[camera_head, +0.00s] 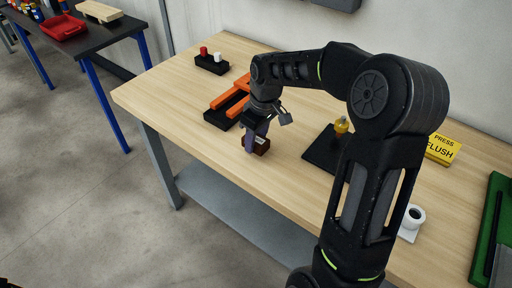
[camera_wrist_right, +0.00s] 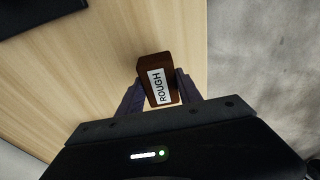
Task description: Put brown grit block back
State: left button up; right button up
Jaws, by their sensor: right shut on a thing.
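The brown grit block (camera_wrist_right: 157,67) is dark brown with a white label reading "ROUGH". It sits between the two fingers of my right gripper (camera_wrist_right: 160,95) in the right wrist view. In the head view the block (camera_head: 262,147) shows beside the tip of my right gripper (camera_head: 254,143), over the wooden table near its front edge. I cannot tell whether the block touches the table top. My right gripper points down and is shut on the block. My left gripper is not in view.
The wooden table (camera_head: 170,88) holds orange bars on a black base (camera_head: 222,110), a black holder with red and white pegs (camera_head: 211,64), a black mat (camera_head: 322,152), a yellow "PRESS FLUSH" sign (camera_head: 442,149) and a white cup (camera_head: 413,216). The table's left end is clear.

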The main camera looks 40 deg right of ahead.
aim_at(256, 148)
jog(key=shift+f+p, duration=0.3)
jog(key=shift+f, duration=1.55)
jog(key=shift+f, duration=0.15)
jog(key=o, duration=1.3)
jog(key=r, duration=0.4)
jog(key=s+r+b, duration=0.1)
jog(key=r, duration=0.7)
jog(key=shift+s+d+r, duration=0.1)
jog(key=shift+s+d, duration=0.15)
jog(key=shift+s, duration=0.15)
